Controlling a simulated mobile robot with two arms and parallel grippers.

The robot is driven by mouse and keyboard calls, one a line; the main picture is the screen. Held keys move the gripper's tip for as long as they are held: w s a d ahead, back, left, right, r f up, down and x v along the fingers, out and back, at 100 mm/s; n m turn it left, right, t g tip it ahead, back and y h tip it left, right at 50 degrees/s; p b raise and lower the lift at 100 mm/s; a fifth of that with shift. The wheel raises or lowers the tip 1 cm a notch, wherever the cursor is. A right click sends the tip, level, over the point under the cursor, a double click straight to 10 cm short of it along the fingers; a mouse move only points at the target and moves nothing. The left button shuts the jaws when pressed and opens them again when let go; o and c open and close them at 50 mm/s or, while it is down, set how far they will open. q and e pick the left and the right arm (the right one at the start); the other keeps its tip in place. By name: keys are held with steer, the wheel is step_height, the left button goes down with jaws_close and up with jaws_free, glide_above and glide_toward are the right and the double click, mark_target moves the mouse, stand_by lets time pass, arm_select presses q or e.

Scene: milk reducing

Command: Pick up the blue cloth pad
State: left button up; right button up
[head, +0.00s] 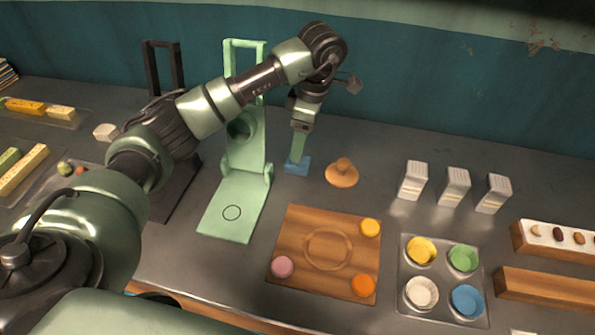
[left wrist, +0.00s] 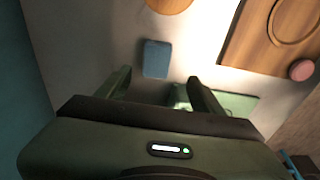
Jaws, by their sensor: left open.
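The blue cloth pad (head: 297,168) lies flat on the grey counter, just right of the light green stand. It also shows in the left wrist view (left wrist: 157,59) as a small blue rectangle, beyond the fingertips and between their lines. My left gripper (head: 299,152) points down above the pad and hides part of it in the head view. In the left wrist view its two fingers (left wrist: 158,80) are apart with nothing between them. My right gripper is not in view.
An orange-brown knobbed wooden piece (head: 342,174) sits right of the pad. The light green stand (head: 232,205) is close on the left. A wooden board (head: 300,285) with coloured discs lies in front. White cartons (head: 413,181) and a metal cup tray (head: 443,290) stand further right.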

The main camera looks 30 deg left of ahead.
arm_select(q)
steer(key=f, duration=0.2)
steer(key=f+p, duration=0.1)
steer(key=f, duration=0.1)
steer(key=f+p, duration=0.1)
steer(key=f, duration=0.1)
steer(key=shift+w+a+f, duration=0.2)
steer(key=shift+a+f, duration=0.05)
steer(key=shift+a, duration=0.15)
steer(key=shift+a+f, duration=0.1)
steer(key=shift+f, duration=0.35)
steer(key=c, duration=1.5)
